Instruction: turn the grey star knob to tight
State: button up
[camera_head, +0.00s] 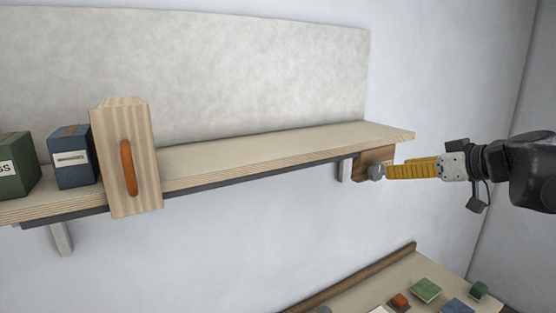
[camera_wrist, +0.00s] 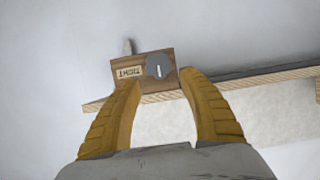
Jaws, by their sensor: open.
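The grey knob (camera_head: 376,172) sits on a brown wooden block (camera_head: 362,165) under the right end of the shelf. In the wrist view the knob (camera_wrist: 155,60) is a round grey disc with a short white mark, nearly upright in the picture. A pale label (camera_wrist: 129,72) lies left of it, upside down, apparently reading TIGHT. My gripper (camera_head: 388,171) reaches in from the right with yellow fingers. In the wrist view its fingers (camera_wrist: 160,81) are spread apart, with the knob just beyond and between the tips. Whether a fingertip touches it cannot be told.
The long wooden shelf (camera_head: 270,150) runs along the wall above the knob. A wooden piece with an orange handle (camera_head: 128,168), a blue box (camera_head: 72,170) and a green box (camera_head: 15,175) stand at left. A lower table (camera_head: 385,278) holds several small blocks.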

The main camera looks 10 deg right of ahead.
aim_at(379, 170)
jog(key=x, duration=0.8)
jog(key=shift+w, duration=0.1)
jog(key=shift+d, duration=0.1)
jog(key=c, duration=0.8)
